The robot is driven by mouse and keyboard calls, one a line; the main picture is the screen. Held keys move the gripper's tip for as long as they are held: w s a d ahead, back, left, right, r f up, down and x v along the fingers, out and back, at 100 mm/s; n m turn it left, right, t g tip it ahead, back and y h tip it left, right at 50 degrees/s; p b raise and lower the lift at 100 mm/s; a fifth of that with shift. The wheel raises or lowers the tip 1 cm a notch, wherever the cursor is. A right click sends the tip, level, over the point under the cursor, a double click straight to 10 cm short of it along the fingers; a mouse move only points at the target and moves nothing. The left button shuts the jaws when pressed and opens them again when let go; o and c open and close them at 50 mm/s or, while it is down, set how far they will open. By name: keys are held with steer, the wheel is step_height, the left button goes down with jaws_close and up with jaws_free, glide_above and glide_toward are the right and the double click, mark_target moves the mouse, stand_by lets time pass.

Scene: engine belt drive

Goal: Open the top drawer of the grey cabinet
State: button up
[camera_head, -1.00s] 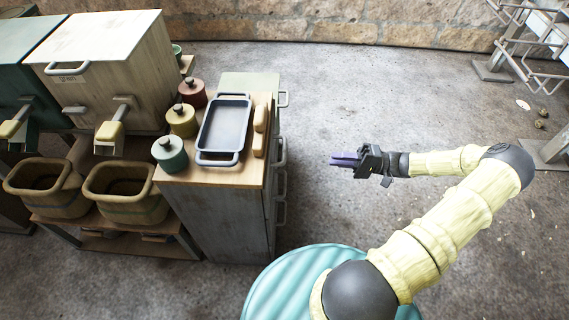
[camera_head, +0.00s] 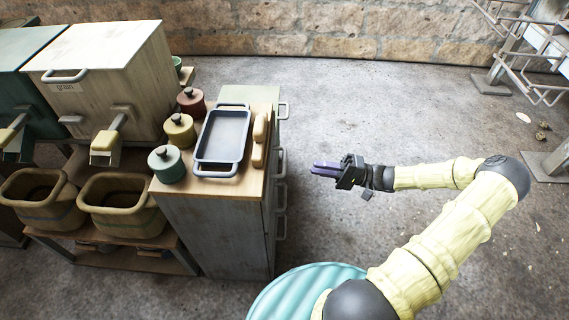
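The grey cabinet (camera_head: 215,235) stands left of the middle, with a wooden top. Its drawer side faces right and is seen very steeply, with several handles stacked one above another. The uppermost of these, the top drawer's handle (camera_head: 281,163), sticks out just below the wooden top; the drawer looks closed. My gripper (camera_head: 314,169) is to the right of this handle, pointing left at it, with a small gap between. Its purple fingers lie close together with nothing visible in them; their spacing is hard to make out.
On the cabinet top are a dark tray (camera_head: 221,136), bread-like pieces (camera_head: 259,140) and several lidded jars (camera_head: 167,164). A pale green surface with a handle (camera_head: 283,110) is behind it. Dispensers (camera_head: 105,75) and baskets (camera_head: 122,203) stand left. The floor around my arm is clear.

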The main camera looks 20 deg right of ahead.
mark_target(285, 160)
steer(key=b+x, duration=0.2)
steer(key=x, duration=0.8)
steer(key=shift+w+a+r+b, duration=0.1)
steer(key=shift+w+a+b, duration=0.05)
steer(key=shift+a+b, duration=0.25)
jaws_close()
